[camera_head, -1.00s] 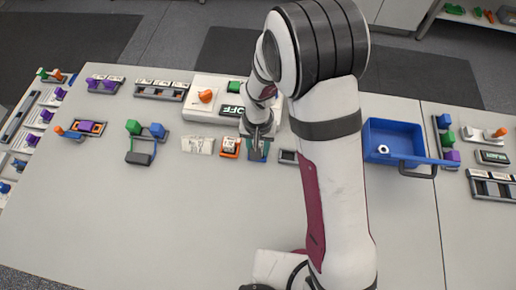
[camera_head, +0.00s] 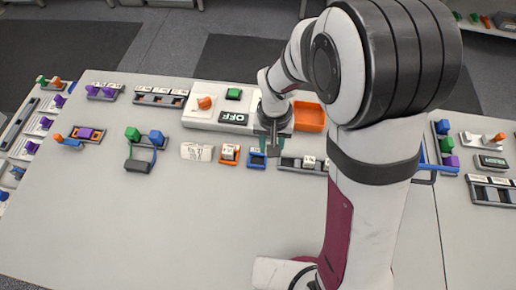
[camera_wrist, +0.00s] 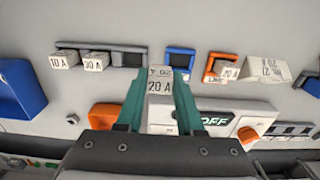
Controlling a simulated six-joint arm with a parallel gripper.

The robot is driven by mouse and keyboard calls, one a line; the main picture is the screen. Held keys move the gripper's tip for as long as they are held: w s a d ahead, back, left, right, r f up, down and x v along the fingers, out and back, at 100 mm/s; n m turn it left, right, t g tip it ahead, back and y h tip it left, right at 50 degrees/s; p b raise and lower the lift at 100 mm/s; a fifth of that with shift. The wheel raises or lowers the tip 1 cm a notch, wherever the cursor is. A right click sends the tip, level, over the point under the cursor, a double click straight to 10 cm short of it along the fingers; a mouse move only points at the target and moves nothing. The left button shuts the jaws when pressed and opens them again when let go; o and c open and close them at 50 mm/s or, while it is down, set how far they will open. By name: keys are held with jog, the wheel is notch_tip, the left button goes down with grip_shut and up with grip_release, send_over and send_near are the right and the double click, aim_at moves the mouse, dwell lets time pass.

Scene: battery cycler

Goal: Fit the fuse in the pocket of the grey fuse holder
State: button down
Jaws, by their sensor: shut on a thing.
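My gripper (camera_wrist: 159,98) is shut on a white fuse (camera_wrist: 160,85) marked 20 A, held between its teal fingers in the wrist view. In the head view my gripper (camera_head: 272,140) is above the table, between the blue holder and the grey fuse holder; the fuse is hard to make out there. The grey fuse holder (camera_wrist: 131,48) is a row of pockets. It holds fuses marked 10 A (camera_wrist: 64,60) and 30 A (camera_wrist: 95,61), and the pocket nearest my gripper looks empty. In the head view the grey holder (camera_head: 291,163) is partly hidden by my arm.
A blue holder (camera_head: 257,166) looks empty. An orange holder (camera_head: 229,162) holds another fuse. A labelled white block (camera_head: 197,152) stands left of it. Behind are the OFF panel (camera_head: 234,118) and an orange bin (camera_head: 310,117). The front table is clear.

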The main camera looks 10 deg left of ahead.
jog(key=d+r, duration=0.4)
jog(key=d, duration=0.3)
jog(key=shift+w+a+f, duration=0.1)
jog(key=shift+a+f, duration=0.25)
jog(key=shift+f, duration=1.25)
jog(key=shift+w+a+f, duration=0.15)
jog(key=shift+a+f, duration=0.2)
jog(key=shift+f, duration=1.25)
jog(key=shift+w+a+f, duration=0.1)
jog(key=shift+a+f, duration=0.25)
jog(key=shift+f, duration=1.25)
jog(key=shift+f, duration=0.2)
jog(key=shift+c, duration=2.3)
grip_release()
notch_tip(320, 180, up, 16)
jog(key=s+d+r+m+y, duration=0.1)
jog(key=s+r+m, duration=0.1)
jog(key=s, duration=0.7)
jog(key=s+d+r+m, duration=0.2)
jog(key=s+m, duration=0.1)
jog(key=s, duration=0.7)
jog(key=shift+s+d+m+y, duration=0.25)
jog(key=shift+d+m+y, duration=0.05)
jog(key=shift+y, duration=0.1)
